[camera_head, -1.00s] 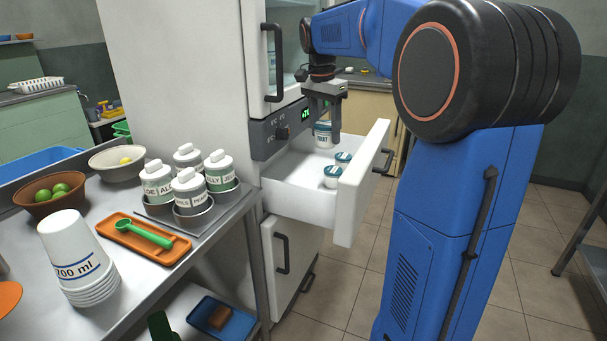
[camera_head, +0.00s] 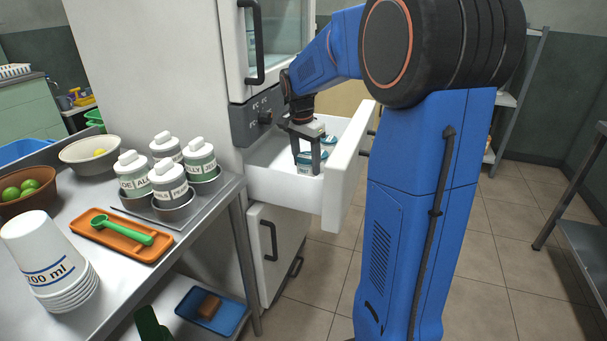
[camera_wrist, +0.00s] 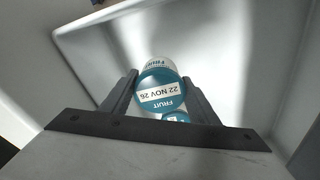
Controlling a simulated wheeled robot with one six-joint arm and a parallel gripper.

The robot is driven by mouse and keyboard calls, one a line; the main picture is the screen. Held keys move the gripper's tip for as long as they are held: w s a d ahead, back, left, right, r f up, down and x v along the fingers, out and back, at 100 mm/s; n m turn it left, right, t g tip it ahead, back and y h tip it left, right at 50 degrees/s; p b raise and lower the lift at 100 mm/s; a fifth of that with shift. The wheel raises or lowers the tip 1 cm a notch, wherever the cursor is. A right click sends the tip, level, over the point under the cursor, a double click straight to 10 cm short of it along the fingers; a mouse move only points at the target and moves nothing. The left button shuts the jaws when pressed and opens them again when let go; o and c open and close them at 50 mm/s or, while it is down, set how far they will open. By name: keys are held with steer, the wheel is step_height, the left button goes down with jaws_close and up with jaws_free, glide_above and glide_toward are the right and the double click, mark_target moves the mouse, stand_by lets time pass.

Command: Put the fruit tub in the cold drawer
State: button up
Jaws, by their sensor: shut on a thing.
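The fruit tub (camera_wrist: 160,92) is white with a teal lid labelled "FRUIT 22 NOV 26". My gripper (camera_head: 306,160) is shut on it, with one finger on each side in the wrist view. In the head view the tub (camera_head: 306,168) is low inside the open white cold drawer (camera_head: 345,178), partly hidden by the fingers. I cannot tell whether it touches the drawer floor. A smaller teal-lidded tub (camera_wrist: 177,117) shows beside it in the wrist view, partly covered by my gripper.
The drawer's high front panel stands close to my gripper. The upper fridge door (camera_head: 236,45) is shut above. A steel table (camera_head: 200,243) at left holds labelled bottles (camera_head: 168,183), an orange tray (camera_head: 120,238) and stacked cups (camera_head: 48,262). Wrist view shows bare drawer floor beside the tub.

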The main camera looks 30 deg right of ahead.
mark_target(305, 158)
steer(key=shift+f, duration=2.65)
steer(key=o, duration=1.2)
steer(key=shift+f, duration=0.1)
steer(key=r, duration=0.4)
steer(key=a+r, duration=0.1)
steer(key=r, duration=0.7)
steer(key=shift+s+a+r, duration=0.1)
steer(key=shift+s+a, duration=0.1)
